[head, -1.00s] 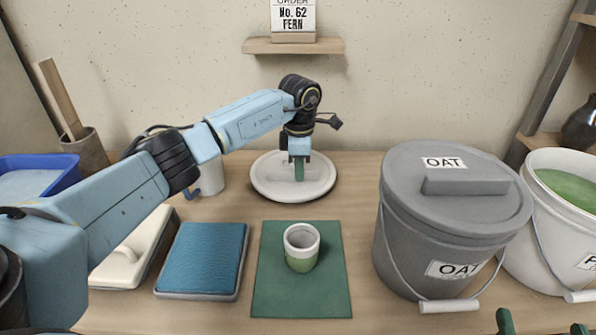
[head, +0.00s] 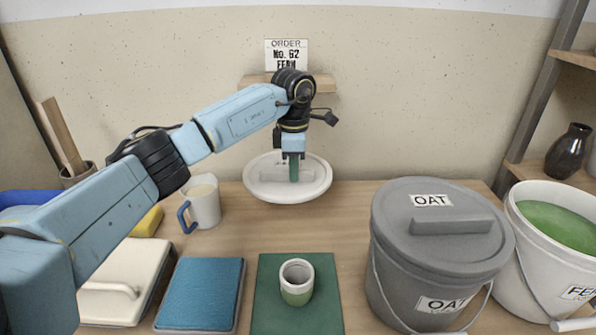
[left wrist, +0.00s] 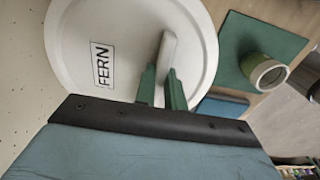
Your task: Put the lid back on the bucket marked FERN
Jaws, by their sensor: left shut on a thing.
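The white round lid (head: 262,188) is raised above the back of the table near the wall, roughly level. In the left wrist view, the lid (left wrist: 85,30) carries a FERN label and a bar handle. My left gripper (head: 294,172) is shut on that handle; its green fingers (left wrist: 162,90) sit either side of it. The white bucket (head: 535,265) at the right edge stands open with green glaze (head: 560,225) inside. Its label begins with FE and the rest is cut off by the frame. My right gripper is not in view.
A grey lidded OAT bucket (head: 385,270) stands between the lid and the white bucket. A small cup (head: 297,290) stands on a green mat (head: 268,310) in front. A mug (head: 206,207), a blue pad (head: 200,290) and a white lidded dish (head: 120,270) are on the left.

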